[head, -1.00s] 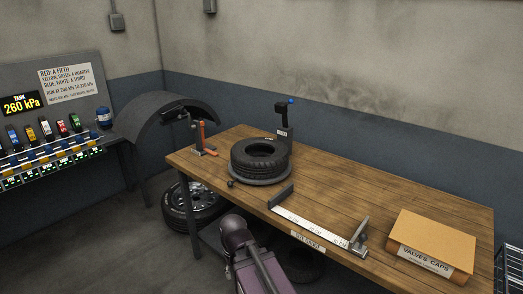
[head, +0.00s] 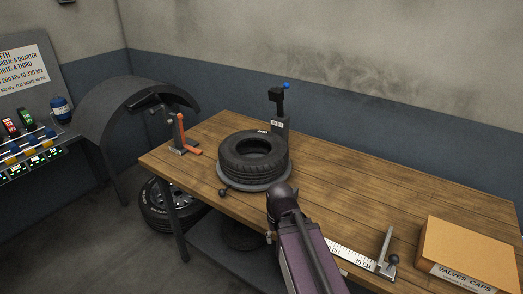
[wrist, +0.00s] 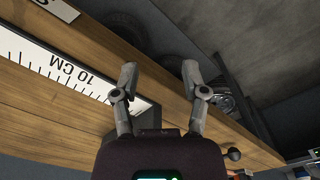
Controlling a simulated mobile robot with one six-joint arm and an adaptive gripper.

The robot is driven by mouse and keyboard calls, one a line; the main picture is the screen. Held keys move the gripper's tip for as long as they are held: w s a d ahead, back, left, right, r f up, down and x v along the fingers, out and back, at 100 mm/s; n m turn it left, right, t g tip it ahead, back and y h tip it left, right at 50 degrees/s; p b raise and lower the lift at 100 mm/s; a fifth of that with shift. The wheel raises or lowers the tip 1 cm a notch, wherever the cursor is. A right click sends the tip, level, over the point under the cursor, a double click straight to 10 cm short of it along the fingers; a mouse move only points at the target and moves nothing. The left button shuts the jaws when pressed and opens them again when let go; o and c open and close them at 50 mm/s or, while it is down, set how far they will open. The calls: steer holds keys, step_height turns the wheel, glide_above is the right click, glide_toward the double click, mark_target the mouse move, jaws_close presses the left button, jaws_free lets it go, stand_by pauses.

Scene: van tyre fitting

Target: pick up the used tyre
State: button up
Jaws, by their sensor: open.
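A black tyre (head: 253,155) lies flat on a round grey plate (head: 228,189) on the wooden bench in the head view. Another dark tyre (head: 240,236) lies low under the bench, partly hidden. No label shows which of them is the used tyre. My gripper (wrist: 159,75) is open and empty in the wrist view, its two fingers spread near the bench edge and the measuring rule. Dark tyre shapes (wrist: 128,27) show beyond the fingertips, below the bench.
A clamp-like tool (head: 181,138) and a post (head: 279,110) stand near the plate. A rimmed wheel (head: 163,208) is below the dark arch (head: 130,105).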

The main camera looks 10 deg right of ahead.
steer(key=shift+w+d, duration=0.1)
steer(key=shift+w, duration=0.2)
